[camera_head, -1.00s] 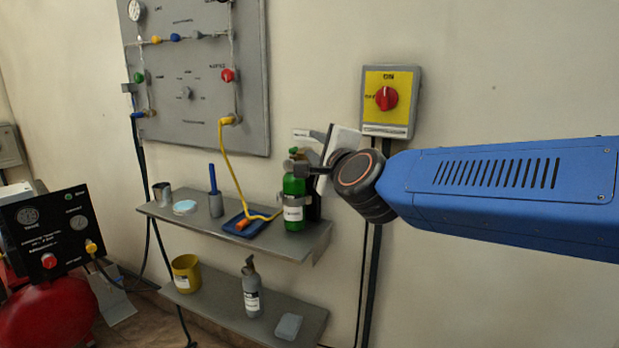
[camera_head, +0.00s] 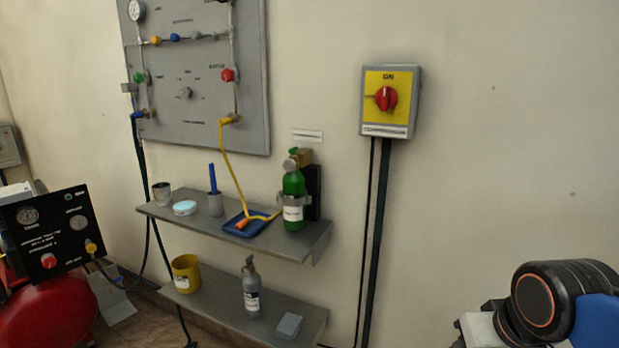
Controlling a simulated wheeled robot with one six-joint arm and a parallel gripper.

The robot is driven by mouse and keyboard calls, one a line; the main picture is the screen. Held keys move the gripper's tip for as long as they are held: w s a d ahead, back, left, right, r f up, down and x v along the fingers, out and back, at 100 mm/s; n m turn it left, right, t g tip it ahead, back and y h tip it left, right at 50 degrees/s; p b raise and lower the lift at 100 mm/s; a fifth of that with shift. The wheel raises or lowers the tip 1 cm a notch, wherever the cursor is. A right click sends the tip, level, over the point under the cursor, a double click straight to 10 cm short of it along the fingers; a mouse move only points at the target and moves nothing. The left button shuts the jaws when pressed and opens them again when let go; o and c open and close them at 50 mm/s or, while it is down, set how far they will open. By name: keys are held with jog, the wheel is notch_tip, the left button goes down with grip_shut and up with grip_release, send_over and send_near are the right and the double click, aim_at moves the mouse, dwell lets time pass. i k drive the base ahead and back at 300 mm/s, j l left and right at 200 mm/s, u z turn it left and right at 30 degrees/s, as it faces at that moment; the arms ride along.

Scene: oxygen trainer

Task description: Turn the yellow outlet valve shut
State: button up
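On the black panel of the red machine at the left is a yellow knob (camera_head: 91,247), with a dark hose beside it. Another small yellow knob (camera_head: 155,40) sits on the pipe row of the grey wall panel (camera_head: 200,120). The labels are too small to read, so I cannot tell which is the outlet valve. My gripper (camera_head: 474,332) is at the bottom right edge, far from both knobs and touching nothing visible. It is mostly hidden or cut off, and its fingers do not show clearly.
A shelf (camera_head: 270,240) holds a green bottle (camera_head: 293,200), a blue tray (camera_head: 240,228) and cups. A lower shelf (camera_head: 215,308) holds a grey bottle (camera_head: 251,290). A yellow hose (camera_head: 228,170) hangs from the panel. A red-handled switch box (camera_head: 388,100) is on the wall.

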aim_at(91, 249)
jog(key=u, duration=1.8)
